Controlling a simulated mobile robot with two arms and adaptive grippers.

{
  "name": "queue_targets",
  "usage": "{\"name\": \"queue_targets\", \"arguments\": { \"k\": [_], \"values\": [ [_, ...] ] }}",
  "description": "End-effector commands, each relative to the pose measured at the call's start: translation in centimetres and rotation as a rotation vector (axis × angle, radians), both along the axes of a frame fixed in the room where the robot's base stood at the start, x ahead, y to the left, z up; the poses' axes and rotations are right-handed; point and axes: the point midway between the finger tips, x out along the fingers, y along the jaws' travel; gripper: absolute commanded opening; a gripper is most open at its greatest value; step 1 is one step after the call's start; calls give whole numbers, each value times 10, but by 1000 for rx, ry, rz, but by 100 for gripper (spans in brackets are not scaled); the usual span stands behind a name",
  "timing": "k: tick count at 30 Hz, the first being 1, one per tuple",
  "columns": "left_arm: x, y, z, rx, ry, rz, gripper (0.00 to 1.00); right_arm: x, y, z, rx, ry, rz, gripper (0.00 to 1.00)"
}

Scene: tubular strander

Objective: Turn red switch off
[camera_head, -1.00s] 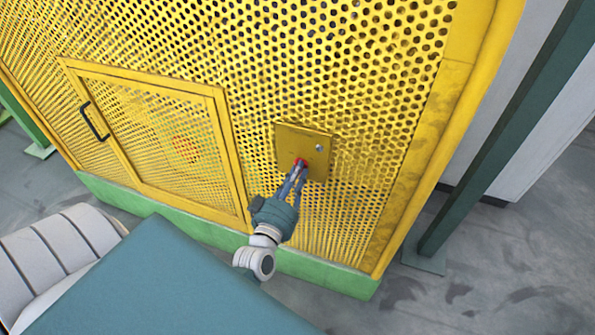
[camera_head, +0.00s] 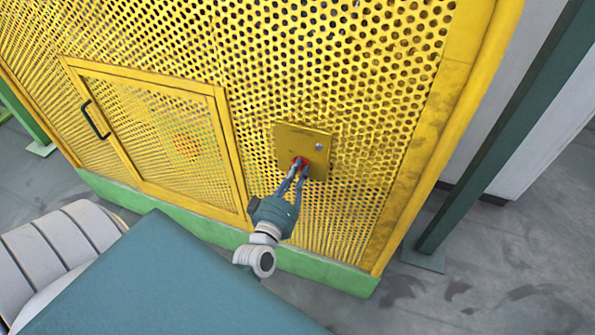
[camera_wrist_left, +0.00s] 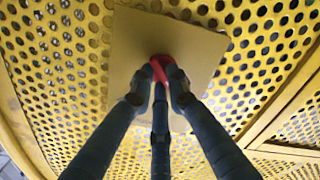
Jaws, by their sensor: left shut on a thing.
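The red switch (camera_head: 299,162) sits on a square yellow plate (camera_head: 318,146) fixed to a perforated yellow panel. In the left wrist view the red switch (camera_wrist_left: 161,64) is at the middle of the plate (camera_wrist_left: 200,45), partly hidden by the fingers. My left gripper (camera_head: 298,170) reaches up to the switch from below. Its fingers are shut around the red switch, and they also show in the left wrist view (camera_wrist_left: 160,85). The exact angle of the switch is hard to tell. My right gripper is not in view.
A small silver knob or lock (camera_head: 319,147) is on the same plate. A framed door (camera_head: 150,140) with a black handle (camera_head: 95,121) is to the left. A green base (camera_head: 320,272) runs along the bottom. A dark green post (camera_head: 500,130) stands at right.

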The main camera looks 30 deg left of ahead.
Motion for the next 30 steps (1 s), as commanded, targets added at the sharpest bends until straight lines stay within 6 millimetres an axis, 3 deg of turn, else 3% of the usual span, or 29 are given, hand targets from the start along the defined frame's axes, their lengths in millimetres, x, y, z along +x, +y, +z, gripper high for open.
{"name": "queue_targets", "arguments": {
  "k": [4,5,8,20,30],
  "values": [
    [0,0,0,-3,0,1,0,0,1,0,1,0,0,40],
    [0,0,0,-3,0,1,17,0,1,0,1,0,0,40],
    [0,0,0,-2,0,1,34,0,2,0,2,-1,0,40],
    [-8,-2,-1,0,1,0,34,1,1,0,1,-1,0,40],
    [-74,-17,-2,0,6,0,34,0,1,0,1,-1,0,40]
  ]
}}
